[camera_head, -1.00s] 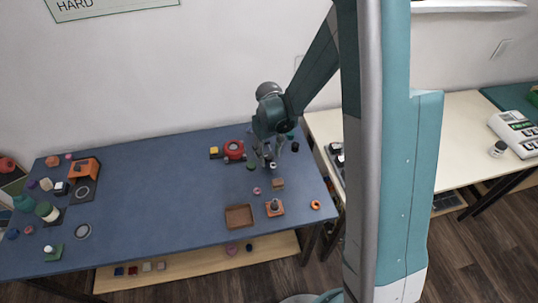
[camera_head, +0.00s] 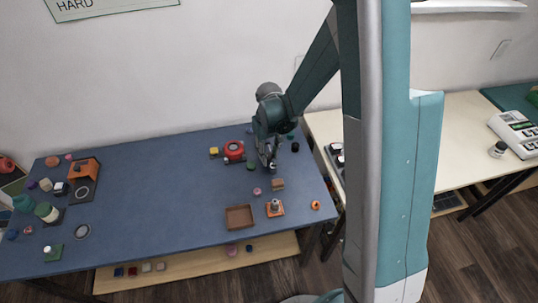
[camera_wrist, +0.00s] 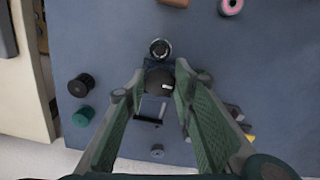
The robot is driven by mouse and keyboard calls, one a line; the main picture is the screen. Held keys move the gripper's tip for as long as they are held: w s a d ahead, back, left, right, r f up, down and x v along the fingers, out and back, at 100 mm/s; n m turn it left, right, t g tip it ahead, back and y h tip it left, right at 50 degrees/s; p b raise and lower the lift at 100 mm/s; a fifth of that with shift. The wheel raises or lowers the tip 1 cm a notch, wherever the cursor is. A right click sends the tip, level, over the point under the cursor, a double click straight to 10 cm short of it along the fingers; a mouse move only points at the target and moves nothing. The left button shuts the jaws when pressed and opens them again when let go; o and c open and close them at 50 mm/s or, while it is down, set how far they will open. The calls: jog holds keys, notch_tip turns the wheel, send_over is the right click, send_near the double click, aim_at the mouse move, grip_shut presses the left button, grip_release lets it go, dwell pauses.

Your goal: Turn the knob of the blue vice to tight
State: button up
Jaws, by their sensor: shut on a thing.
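The blue vice (camera_wrist: 150,106) stands below my gripper in the wrist view, dark blue, partly covered by the fingers. Its round black knob (camera_wrist: 158,80) has a short white mark on top, pointing roughly to the right. My gripper (camera_wrist: 156,84) has one finger on each side of the knob and is shut on it. In the head view my gripper (camera_head: 270,166) reaches down to the right part of the blue table, and it hides the vice there.
A ringed round piece (camera_wrist: 160,48) sits just beyond the knob. A black cylinder (camera_wrist: 81,85) and a green one (camera_wrist: 83,115) stand to the left. A red round object (camera_head: 234,150) is left of my gripper. A brown tray (camera_head: 239,217) lies nearer the front edge.

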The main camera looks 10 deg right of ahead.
aim_at(268, 156)
jog(key=m+b, duration=0.1)
jog(key=m, duration=0.2)
jog(key=shift+a+m, duration=0.1)
jog(key=shift+m, duration=0.3)
jog(key=shift+m+b, duration=0.6)
jog(key=shift+m, duration=1)
jog(key=o, duration=0.9)
jog(key=shift+r, duration=0.2)
jog(key=shift+r, duration=5.8)
